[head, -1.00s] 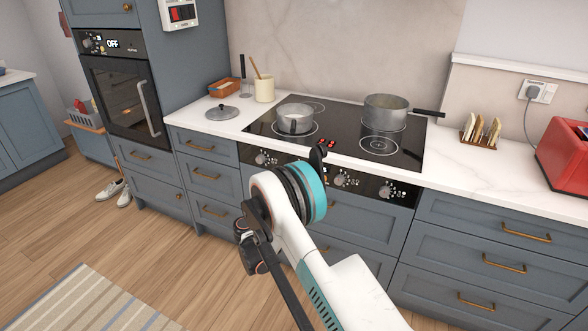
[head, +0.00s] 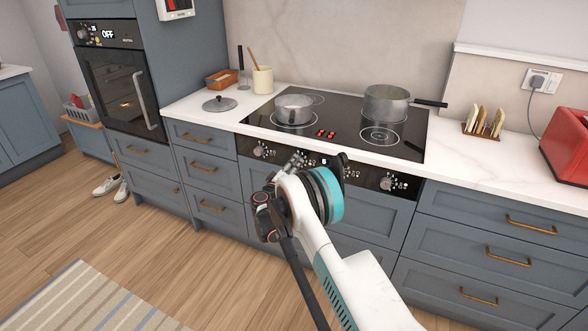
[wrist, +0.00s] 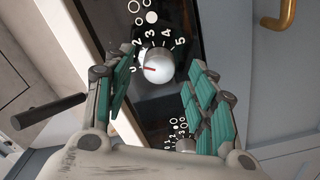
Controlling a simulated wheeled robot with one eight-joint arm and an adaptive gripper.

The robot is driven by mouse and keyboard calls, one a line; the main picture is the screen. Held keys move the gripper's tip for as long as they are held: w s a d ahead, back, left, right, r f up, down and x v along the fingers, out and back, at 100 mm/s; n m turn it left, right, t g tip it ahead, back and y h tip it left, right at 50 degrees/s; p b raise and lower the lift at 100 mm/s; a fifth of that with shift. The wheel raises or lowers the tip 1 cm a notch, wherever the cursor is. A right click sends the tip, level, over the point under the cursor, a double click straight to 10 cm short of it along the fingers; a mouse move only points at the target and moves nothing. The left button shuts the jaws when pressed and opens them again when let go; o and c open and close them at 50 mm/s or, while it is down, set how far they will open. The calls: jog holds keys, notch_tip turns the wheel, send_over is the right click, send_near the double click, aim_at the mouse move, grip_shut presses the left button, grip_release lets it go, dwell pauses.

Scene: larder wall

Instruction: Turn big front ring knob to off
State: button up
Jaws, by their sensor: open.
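In the wrist view a round silver knob (wrist: 159,66) with a red pointer line sits on a black panel marked with numbers. The red line points left, toward the mark at the low end of the scale. My gripper (wrist: 160,68) is open, its teal-padded fingers on either side of this knob; I cannot tell whether they touch it. A second knob (wrist: 186,146) is partly hidden low in the wrist view. In the head view the control strip shows a left knob (head: 260,151) and a right knob (head: 389,183); my arm hides part of the strip between them.
Above the strip is the black hob (head: 350,140) with red lights lit. A small pan (head: 294,110) stands at its left and a larger pot (head: 385,105) at the back right. Drawers with brass handles (head: 531,223) lie below. A toast rack (head: 484,123) is on the right counter.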

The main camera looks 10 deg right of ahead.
jog(key=shift+x, duration=0.9)
jog(key=c, duration=1.1)
jog(key=shift+n, duration=2.9)
